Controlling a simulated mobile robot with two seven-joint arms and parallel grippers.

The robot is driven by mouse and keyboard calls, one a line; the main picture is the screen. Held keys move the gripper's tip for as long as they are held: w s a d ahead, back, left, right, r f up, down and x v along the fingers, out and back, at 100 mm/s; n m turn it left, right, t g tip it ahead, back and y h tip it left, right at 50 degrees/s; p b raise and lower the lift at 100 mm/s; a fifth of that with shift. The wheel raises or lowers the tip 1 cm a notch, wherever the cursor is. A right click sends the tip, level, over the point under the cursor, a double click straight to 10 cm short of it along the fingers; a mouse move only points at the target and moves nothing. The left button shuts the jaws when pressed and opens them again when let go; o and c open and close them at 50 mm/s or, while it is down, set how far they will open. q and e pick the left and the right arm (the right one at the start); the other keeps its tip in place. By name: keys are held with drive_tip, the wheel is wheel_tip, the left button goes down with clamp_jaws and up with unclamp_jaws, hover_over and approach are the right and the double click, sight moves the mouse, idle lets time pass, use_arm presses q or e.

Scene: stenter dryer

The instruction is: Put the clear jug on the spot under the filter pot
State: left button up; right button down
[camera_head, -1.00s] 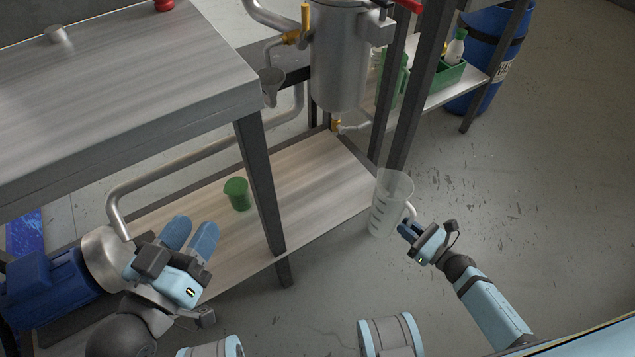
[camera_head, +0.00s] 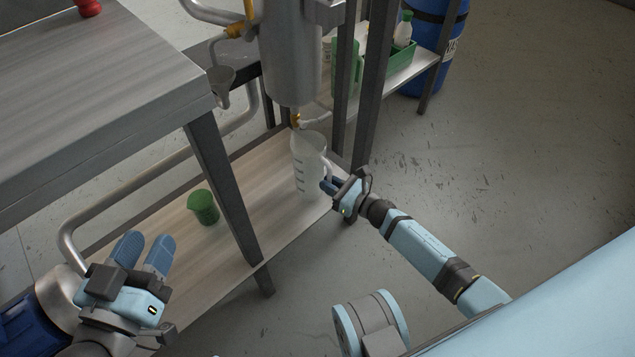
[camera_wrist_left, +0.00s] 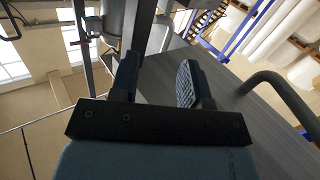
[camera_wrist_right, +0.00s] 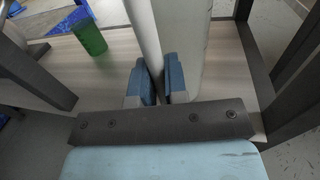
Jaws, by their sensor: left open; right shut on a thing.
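The clear jug (camera_head: 306,165) is upright over the right end of the low wooden shelf, below the filter pot (camera_head: 291,55) and its brass outlet (camera_head: 296,119). My right gripper (camera_head: 329,186) is shut on the jug's handle, on the jug's right side. In the right wrist view the fingers (camera_wrist_right: 162,85) close on the pale handle (camera_wrist_right: 146,45). I cannot tell whether the jug's base touches the shelf. The marked spot is not visible. My left gripper (camera_head: 143,250) is open and empty at the lower left, apart from the jug; its fingers (camera_wrist_left: 158,80) also show spread in the left wrist view.
A green cup (camera_head: 203,207) stands on the low shelf (camera_head: 245,215), left of the jug. A dark table leg (camera_head: 225,180) rises between them. Dark frame posts (camera_head: 371,90) stand right behind the jug. A steel table (camera_head: 90,85) fills the upper left. Floor at right is clear.

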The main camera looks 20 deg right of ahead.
sight(317, 181)
drive_tip(key=w+a+b, duration=0.1)
drive_tip(key=w+a+f+b, duration=0.1)
drive_tip(key=w, duration=0.1)
drive_tip(key=shift+w+a+f, duration=0.1)
drive_tip(key=shift+w+f, duration=0.05)
drive_tip(key=shift+f, duration=0.05)
drive_tip(key=shift+f+b, duration=0.25)
drive_tip(key=shift+b, duration=0.05)
drive_tip(key=c, duration=1.1)
unclamp_jaws()
drive_tip(key=shift+c, duration=0.2)
use_arm(q)
drive_tip(key=shift+w+a+r+m+t, duration=0.1)
drive_tip(key=shift+w+a+m+t, duration=0.3)
drive_tip(key=shift+w+m, duration=0.3)
use_arm(e)
drive_tip(key=shift+r, duration=0.1)
use_arm(q)
drive_tip(key=shift+s, duration=0.1)
